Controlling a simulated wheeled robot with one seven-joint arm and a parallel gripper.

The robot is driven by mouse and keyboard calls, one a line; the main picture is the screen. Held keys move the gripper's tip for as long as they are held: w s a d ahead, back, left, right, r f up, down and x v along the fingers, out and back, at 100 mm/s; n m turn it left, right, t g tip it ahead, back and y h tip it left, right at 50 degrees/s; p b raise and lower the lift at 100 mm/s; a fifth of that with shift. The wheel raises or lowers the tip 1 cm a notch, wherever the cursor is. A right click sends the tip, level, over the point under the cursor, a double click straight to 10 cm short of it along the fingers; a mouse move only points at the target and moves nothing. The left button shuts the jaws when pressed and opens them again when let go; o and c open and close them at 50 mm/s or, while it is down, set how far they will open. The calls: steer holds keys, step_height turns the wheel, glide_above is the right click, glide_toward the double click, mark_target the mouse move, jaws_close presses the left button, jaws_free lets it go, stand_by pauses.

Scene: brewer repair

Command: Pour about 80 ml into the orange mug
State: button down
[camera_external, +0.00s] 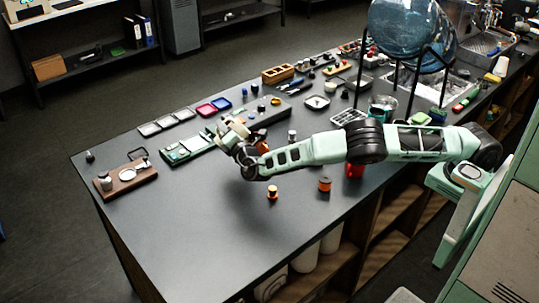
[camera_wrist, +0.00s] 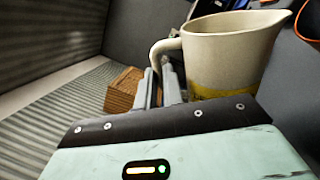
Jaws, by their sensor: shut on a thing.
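A cream jug (camera_wrist: 225,52) with a pointed spout, a side handle and a yellow band low down fills the upper right of the wrist view. My gripper (camera_wrist: 165,82) is shut on its handle. In the external view my gripper (camera_external: 238,146) is over the middle of the dark bench, with the pale jug (camera_external: 234,129) at its end. The jug looks roughly upright; its contents are hidden. An orange-rimmed dark thing (camera_wrist: 307,27), possibly the orange mug, is cut off at the wrist view's right edge beside the spout. In the external view I cannot surely pick out the mug.
Small orange-and-dark items (camera_external: 272,192) and (camera_external: 324,185) stand on the bench (camera_external: 210,240) below my arm, near a red container (camera_external: 354,171). A wooden board with small items (camera_external: 128,176) lies left. Trays and tools crowd the back. The front left bench is clear.

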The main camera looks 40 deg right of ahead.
mark_target(218, 144)
steer(key=shift+d+r, duration=0.1)
steer(key=shift+r, duration=0.2)
steer(key=shift+d+r+m, duration=0.15)
steer(key=shift+r+m, duration=0.05)
steer(key=shift+m, duration=0.3)
steer(key=shift+s+d+r+m+h+p, duration=0.15)
steer(key=shift+d+r+m+h+p, duration=0.1)
steer(key=shift+d+r+m+p, duration=0.4)
steer(key=shift+s+d+r+m+h+p, duration=0.1)
steer(key=shift+d+r+m+h+p, duration=0.2)
steer(key=shift+m, duration=0.55)
stand_by(1.2)
steer(key=a+f+n+b, duration=0.1)
steer(key=f+n, duration=0.1)
steer(key=a+f+n+y+b, duration=0.1)
steer(key=n, duration=0.1)
steer(key=w+a+f+n+y+b, duration=0.1)
steer(key=f+n+b, duration=0.1)
steer(key=n, duration=0.1)
steer(key=shift+a+f, duration=0.35)
steer(key=shift+a, duration=0.1)
steer(key=shift+a+f+n, duration=0.15)
steer(key=shift+f+n, duration=0.15)
steer(key=shift+n, duration=0.2)
steer(key=shift+a+f+n+b, duration=0.2)
steer(key=shift+a+n+b, duration=0.1)
steer(key=shift+n, duration=0.1)
